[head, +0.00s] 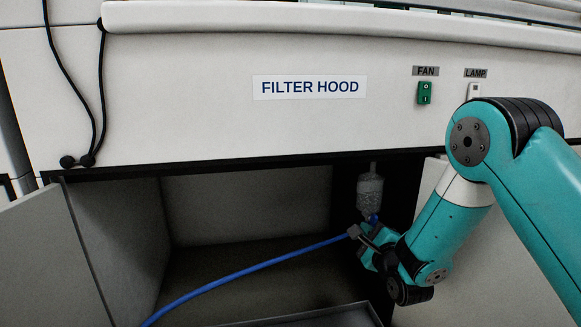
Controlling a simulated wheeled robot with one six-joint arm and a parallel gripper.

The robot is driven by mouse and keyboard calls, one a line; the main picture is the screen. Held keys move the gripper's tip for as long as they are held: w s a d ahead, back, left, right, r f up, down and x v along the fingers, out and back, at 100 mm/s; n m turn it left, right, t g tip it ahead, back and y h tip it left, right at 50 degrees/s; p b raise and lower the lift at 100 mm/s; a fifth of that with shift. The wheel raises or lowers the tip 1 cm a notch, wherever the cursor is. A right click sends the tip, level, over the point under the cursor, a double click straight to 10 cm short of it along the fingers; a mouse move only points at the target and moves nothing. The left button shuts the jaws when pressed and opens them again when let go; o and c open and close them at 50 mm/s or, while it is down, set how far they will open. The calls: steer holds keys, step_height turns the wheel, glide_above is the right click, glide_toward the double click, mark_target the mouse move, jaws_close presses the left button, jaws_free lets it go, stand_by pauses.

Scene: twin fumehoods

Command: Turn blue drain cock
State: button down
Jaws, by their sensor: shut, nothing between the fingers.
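The blue drain cock (374,219) shows as a small blue piece below a clear, cloudy bottle-like vessel (370,192) inside the cabinet under the hood. My gripper (356,232) is at the cock, just below and to its left, and looks shut with nothing held. The gripper and wrist hide part of the cock, so I cannot tell whether they touch it or how its handle is turned. A blue hose (245,269) runs from near the gripper down to the lower left.
The cabinet's open left door (35,262) and right door (460,255) flank the opening. A dark tray edge (320,315) lies at the bottom. The panel above bears a FILTER HOOD label (309,87), a green FAN switch (424,93) and a LAMP switch (474,91). The cabinet's left side is mostly empty.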

steer(key=shift+w+a+p, duration=0.15)
steer(key=shift+w+p, duration=0.5)
steer(key=shift+p, duration=0.3)
steer(key=shift+f, duration=0.1)
steer(key=shift+w+d+p, duration=0.2)
steer(key=shift+p, duration=1.4)
stand_by(0.8)
steer(key=shift+d+p, duration=0.4)
steer(key=shift+p, duration=2.3)
stand_by(1.8)
